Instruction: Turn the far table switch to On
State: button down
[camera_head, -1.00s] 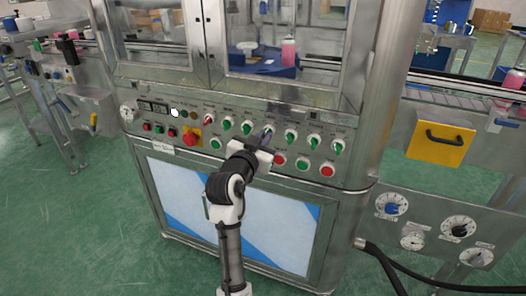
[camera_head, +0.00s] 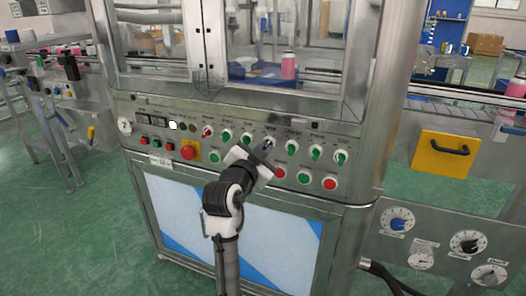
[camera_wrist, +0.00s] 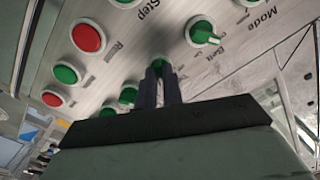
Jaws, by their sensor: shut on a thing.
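A row of rotary switches runs along the machine's control panel (camera_head: 150,103). My gripper (camera_head: 266,146) is at a green switch (camera_wrist: 159,62) in the middle of this row. In the wrist view the two dark fingertips (camera_wrist: 160,75) are shut on that green switch, which shows only in part between them. Its pointer direction and label are hidden or too small to read, so I cannot confirm that it is the far table switch. A neighbouring green switch (camera_head: 291,147) stands just right of my gripper.
A red-handled switch (camera_head: 207,131) and further green switches (camera_head: 340,157) share the row. Below are push buttons, including a red one (camera_head: 330,184), and a large red emergency button (camera_head: 188,150) on yellow. A pink bottle (camera_head: 289,66) stands behind the window.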

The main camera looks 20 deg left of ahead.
jog(key=c, duration=1.5)
grip_release()
jog(key=shift+c, duration=0.2)
jog(key=s, duration=1.3)
jog(key=shift+s+a+b, duration=0.25)
jog(key=shift+s+b, duration=0.15)
jog(key=shift+b, duration=0.05)
